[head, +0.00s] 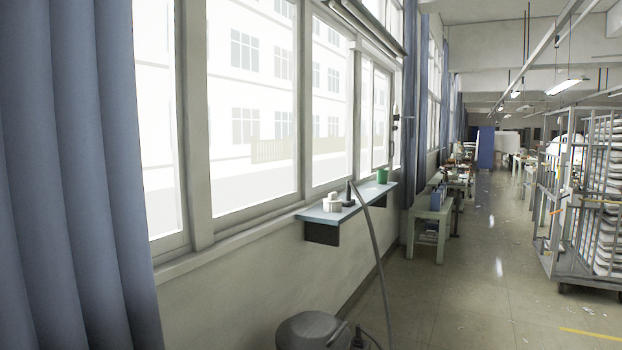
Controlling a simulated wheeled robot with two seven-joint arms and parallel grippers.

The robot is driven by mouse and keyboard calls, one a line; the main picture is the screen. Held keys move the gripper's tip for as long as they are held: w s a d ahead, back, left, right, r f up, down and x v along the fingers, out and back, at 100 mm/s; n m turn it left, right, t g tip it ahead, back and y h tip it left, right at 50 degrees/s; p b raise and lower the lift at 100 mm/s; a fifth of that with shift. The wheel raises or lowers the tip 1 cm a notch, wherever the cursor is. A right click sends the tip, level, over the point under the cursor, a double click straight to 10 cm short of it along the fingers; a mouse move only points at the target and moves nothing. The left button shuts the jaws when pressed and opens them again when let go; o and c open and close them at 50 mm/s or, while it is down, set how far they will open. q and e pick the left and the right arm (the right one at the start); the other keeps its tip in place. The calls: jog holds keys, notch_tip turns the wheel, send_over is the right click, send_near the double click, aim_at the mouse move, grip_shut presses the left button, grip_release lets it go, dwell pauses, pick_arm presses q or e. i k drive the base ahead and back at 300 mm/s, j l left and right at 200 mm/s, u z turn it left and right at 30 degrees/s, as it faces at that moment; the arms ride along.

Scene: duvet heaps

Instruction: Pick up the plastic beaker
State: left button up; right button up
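A green cup (382,176), which looks like the plastic beaker, stands upright near the far end of a narrow wall shelf (312,215) under the windows. A small white object (332,202) and a dark bottle-like object (348,195) stand nearer on the same shelf, apart from the cup. Neither of my grippers is in view.
A grey canister with a hose (310,331) stands on the floor below the shelf; its hose rises to the shelf. A blue curtain (75,180) hangs at left. A green table (430,222) stands beyond the shelf, and a loaded rack cart (585,200) at right. Floor between is clear.

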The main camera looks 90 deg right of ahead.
aim_at(382, 174)
jog(key=z, duration=3.25)
jog(key=i+l+z, duration=0.35)
jog(key=i, duration=0.75)
jog(key=i+z, duration=0.35)
jog(key=i, duration=2.7)
jog(key=l, duration=0.1)
